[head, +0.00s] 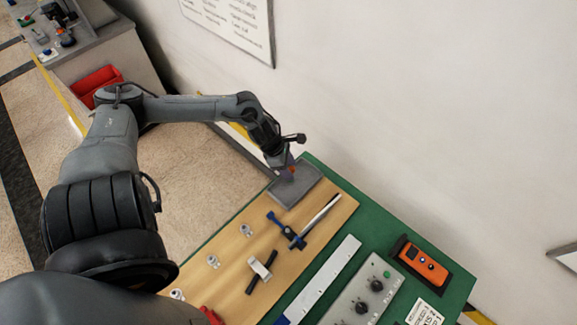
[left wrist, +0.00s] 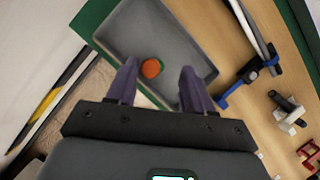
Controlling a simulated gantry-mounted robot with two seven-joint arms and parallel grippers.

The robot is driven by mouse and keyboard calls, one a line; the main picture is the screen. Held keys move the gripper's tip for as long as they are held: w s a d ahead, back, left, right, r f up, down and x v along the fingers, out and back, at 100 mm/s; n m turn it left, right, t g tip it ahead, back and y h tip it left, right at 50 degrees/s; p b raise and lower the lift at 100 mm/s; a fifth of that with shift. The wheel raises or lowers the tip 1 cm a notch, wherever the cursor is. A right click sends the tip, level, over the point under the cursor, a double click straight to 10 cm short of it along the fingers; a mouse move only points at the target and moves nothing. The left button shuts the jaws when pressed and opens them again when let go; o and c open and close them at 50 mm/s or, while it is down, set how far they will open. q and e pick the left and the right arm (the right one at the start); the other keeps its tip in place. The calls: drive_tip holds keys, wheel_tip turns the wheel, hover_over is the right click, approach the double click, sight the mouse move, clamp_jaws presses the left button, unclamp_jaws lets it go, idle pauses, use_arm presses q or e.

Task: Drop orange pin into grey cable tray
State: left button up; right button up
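The grey cable tray (head: 292,190) is a shallow rectangular tray at the far end of the wooden board; it also fills the upper middle of the left wrist view (left wrist: 200,50). My left gripper (head: 287,166) is low over the tray, pointing down. In the left wrist view its two fingers (left wrist: 158,68) are apart. The orange pin (left wrist: 151,68) shows between them as a round orange end, with a gap to each finger, against the tray's near-left part. I cannot tell whether it rests on the tray floor or is just above it. My right gripper is not in view.
Beside the tray on the wooden board (head: 232,272) lie a blue-handled tool (head: 285,229), a black-and-white clamp (head: 260,270) and small metal fittings (head: 246,230). An orange device (head: 423,263) sits on the green table at right. A wall stands behind.

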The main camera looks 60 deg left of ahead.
use_arm(q)
drive_tip(key=shift+r, duration=0.1)
drive_tip(key=p+v, duration=0.7)
drive_tip(key=v, duration=0.3)
drive_tip(key=shift+s+r+p, duration=0.15)
drive_tip(key=shift+r+p, duration=0.1)
drive_tip(key=shift+p, duration=0.05)
drive_tip(key=shift+a, duration=0.1)
idle(0.4)
